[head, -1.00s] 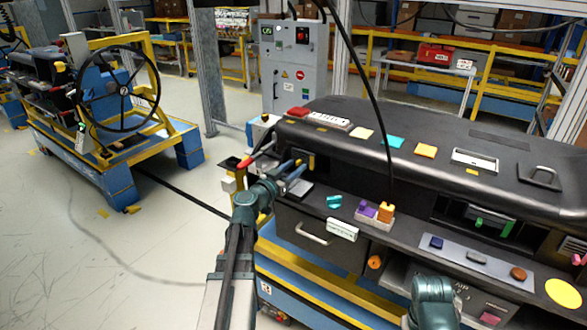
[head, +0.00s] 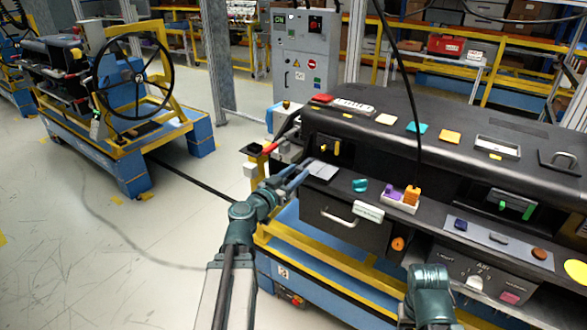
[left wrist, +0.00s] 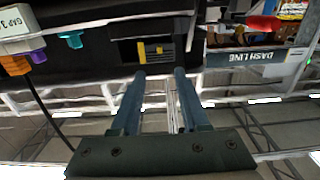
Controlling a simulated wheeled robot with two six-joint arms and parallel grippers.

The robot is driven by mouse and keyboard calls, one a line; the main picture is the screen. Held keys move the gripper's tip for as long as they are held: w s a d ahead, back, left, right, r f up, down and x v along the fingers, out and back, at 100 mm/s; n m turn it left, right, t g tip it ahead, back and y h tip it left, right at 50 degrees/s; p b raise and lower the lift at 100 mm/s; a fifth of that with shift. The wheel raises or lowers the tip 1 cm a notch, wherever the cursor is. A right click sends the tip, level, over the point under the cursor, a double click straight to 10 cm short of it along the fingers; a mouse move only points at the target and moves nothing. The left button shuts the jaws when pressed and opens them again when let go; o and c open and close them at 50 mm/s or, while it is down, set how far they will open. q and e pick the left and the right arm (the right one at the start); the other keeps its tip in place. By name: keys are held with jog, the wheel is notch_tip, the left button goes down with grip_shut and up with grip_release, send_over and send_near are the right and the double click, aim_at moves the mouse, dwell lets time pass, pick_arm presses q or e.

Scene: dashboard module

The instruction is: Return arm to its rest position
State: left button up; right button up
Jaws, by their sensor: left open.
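My left gripper (head: 305,168) is open and empty in the head view, in front of the left end of the black dashboard module (head: 400,135). In the left wrist view its two blue fingers (left wrist: 160,73) stand apart with nothing between them. They point toward a dark recess with a yellow part (left wrist: 155,50), which also shows in the head view (head: 337,148); the fingertips look apart from it. Of my right arm only a teal link (head: 430,290) shows at the bottom; its gripper is out of view.
A grey plate (head: 321,170) lies on the ledge close to the left fingers. A white tray (head: 399,203) with purple and orange pieces is farther right. A drawer with a white handle (head: 338,217) sits below. Open floor (head: 120,260) lies to the left.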

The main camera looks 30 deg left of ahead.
aim_at(320, 191)
pick_arm(q)
jog(key=shift+s, duration=0.1)
dwell(0.4)
jog(key=s+d+f+m+g+h, duration=0.1)
jog(key=d+f+g+h, duration=0.1)
jog(key=d+f+g, duration=0.45)
jog(key=d+f+m+g+h, duration=0.1)
jog(key=d+f+m+h, duration=0.2)
jog(key=d, duration=0.6)
jog(key=s+d+f+n+g+y, duration=0.3)
jog(key=s+f+n+g+y, duration=0.25)
jog(key=s+f+g, duration=0.55)
jog(key=s+d+r+m+y+p, duration=0.2)
jog(key=s+d+r+m+p, duration=0.1)
jog(key=s+d, duration=0.4)
jog(key=d+m+p, duration=0.1)
jog(key=d, duration=0.2)
jog(key=shift+s+d+y, duration=0.25)
jog(key=shift+d+y, duration=0.05)
jog(key=shift+y, duration=0.05)
